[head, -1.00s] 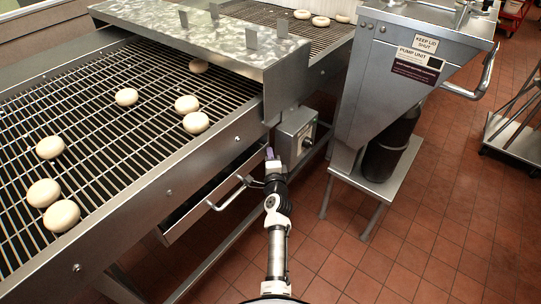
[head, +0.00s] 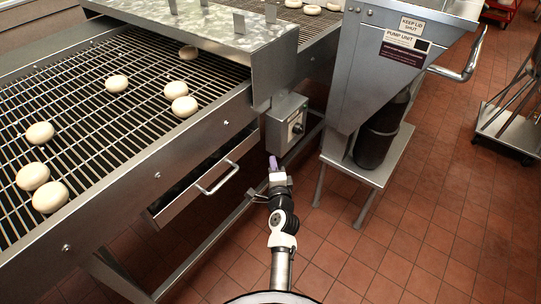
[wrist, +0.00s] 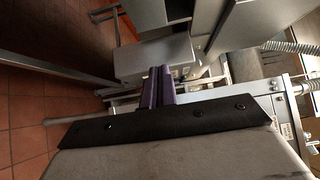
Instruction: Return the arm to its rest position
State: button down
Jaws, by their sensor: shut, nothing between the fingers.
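My gripper (head: 272,163) is at the end of my arm in the lower middle of the head view, over the red tiled floor in front of the conveyor. Its purple fingers are together and hold nothing. In the wrist view the two purple fingers (wrist: 158,86) point away from the camera, side by side. They point towards the grey control box (head: 287,123) with a round knob; no contact with it can be made out.
The wire conveyor (head: 100,110) with several pale round dough pieces runs along the left. A drawer with a bar handle (head: 218,178) stands out below it. The pump unit (head: 375,60) stands at the right on a low stand (head: 385,170). Floor (head: 440,230) is open at lower right.

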jog(key=shift+s+d, duration=0.15)
jog(key=shift+s, duration=0.6)
